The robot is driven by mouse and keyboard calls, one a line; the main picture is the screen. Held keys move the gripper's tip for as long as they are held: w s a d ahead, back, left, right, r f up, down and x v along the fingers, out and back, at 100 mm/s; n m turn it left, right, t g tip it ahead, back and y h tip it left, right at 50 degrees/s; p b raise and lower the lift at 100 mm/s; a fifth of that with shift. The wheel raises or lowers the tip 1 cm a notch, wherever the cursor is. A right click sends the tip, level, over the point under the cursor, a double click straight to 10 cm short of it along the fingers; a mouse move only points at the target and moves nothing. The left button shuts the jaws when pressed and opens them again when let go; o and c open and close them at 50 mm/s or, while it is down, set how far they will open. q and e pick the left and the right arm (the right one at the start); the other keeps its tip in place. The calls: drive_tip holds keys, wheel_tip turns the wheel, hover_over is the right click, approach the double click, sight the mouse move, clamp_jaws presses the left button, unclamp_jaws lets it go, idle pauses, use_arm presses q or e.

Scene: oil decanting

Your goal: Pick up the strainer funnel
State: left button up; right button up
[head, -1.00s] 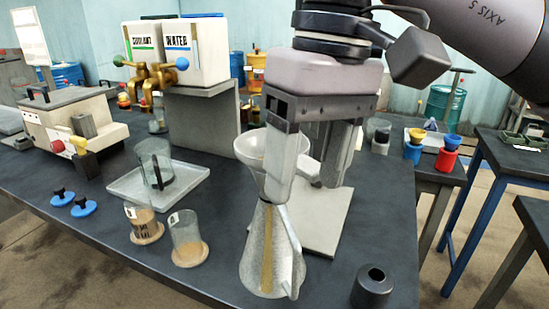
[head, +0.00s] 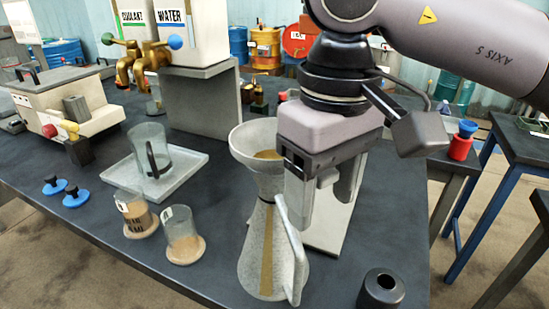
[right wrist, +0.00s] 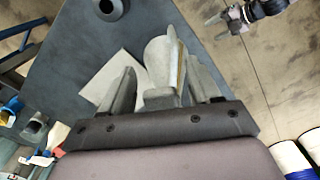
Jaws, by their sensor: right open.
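The pale grey strainer funnel (head: 262,155) sits upright in the mouth of a grey jug (head: 255,250) with an amber stripe and a side handle. Amber shows inside the funnel's bowl. My right gripper (head: 325,192) is just right of the funnel, fingers pointing down, open. In the right wrist view, its fingers (right wrist: 163,85) stand apart, with a grey piece and the amber-striped body between and beyond them. I cannot tell whether anything touches. My left gripper (right wrist: 212,29) shows at that view's top right, away from the table, its fingers apart.
Two labelled beakers (head: 135,214) (head: 183,237) stand left of the jug. Behind them a glass vessel (head: 150,150) stands on a white tray (head: 188,167). A dark hollow cylinder (head: 381,290) is near the front right edge. A white board (head: 325,230) lies behind the jug.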

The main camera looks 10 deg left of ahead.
drive_tip(key=shift+f, duration=0.25)
clamp_jaws()
drive_tip(key=shift+r, duration=0.1)
